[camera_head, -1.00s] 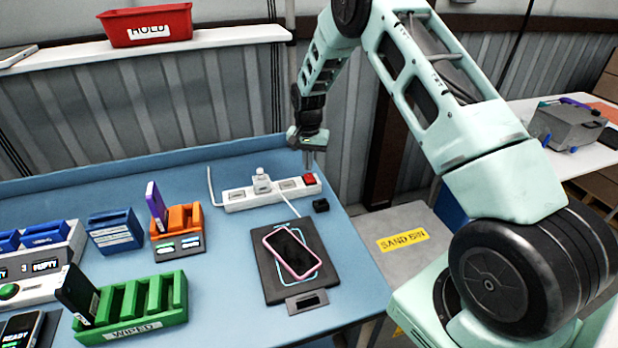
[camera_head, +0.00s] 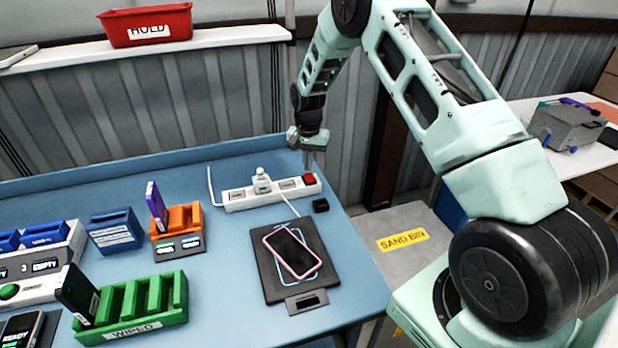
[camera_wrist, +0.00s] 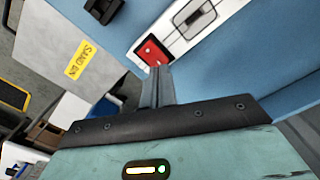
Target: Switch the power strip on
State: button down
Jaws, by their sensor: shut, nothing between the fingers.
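The white power strip (camera_head: 240,200) lies on the blue table towards its back right, with a white plug (camera_head: 262,181) in one socket. Its red switch (camera_head: 309,179) is at the right end. It also shows in the wrist view as a red rocker (camera_wrist: 152,53) on the white strip. My gripper (camera_head: 310,168) is shut and empty, pointing down at the switch end. In the wrist view the closed fingertips (camera_wrist: 158,72) overlap the lower edge of the red switch. I cannot tell whether they touch it.
A small black block (camera_head: 320,205) sits just right of the strip. A pink-edged phone (camera_head: 291,252) lies on a dark pad (camera_head: 268,275) in front. Orange (camera_head: 184,217) and green (camera_head: 150,300) racks stand to the left. A wall is close behind.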

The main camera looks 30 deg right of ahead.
jog(key=shift+f+b, duration=0.65)
jog(key=shift+f, duration=0.45)
dwell(0.4)
jog(key=shift+r, duration=0.15)
jog(key=shift+r+p, duration=2.1)
jog(key=shift+r, duration=1.35)
jog(key=s+a+r+n+b, duration=0.1)
jog(key=s+a+r+n, duration=0.2)
jog(key=s+a, duration=0.35)
jog(key=s+a+r+n+y+b, duration=0.1)
jog(key=s+a+r+n+b, duration=0.15)
jog(key=a, duration=0.65)
jog(key=s+a+r+n+b, duration=0.1)
jog(key=s+a+r+n, duration=0.2)
jog(key=s+a, duration=0.4)
jog(key=s+a+n+b, duration=0.1)
jog(key=s+a+n, duration=0.2)
jog(key=s, duration=0.8)
jog(key=s+a+n+b, duration=0.2)
jog(key=s+n, duration=0.3)
jog(key=s, duration=0.7)
jog(key=shift+s+a+r, duration=0.15)
jog(key=shift+a+r, duration=0.15)
jog(key=shift+a, duration=0.35)
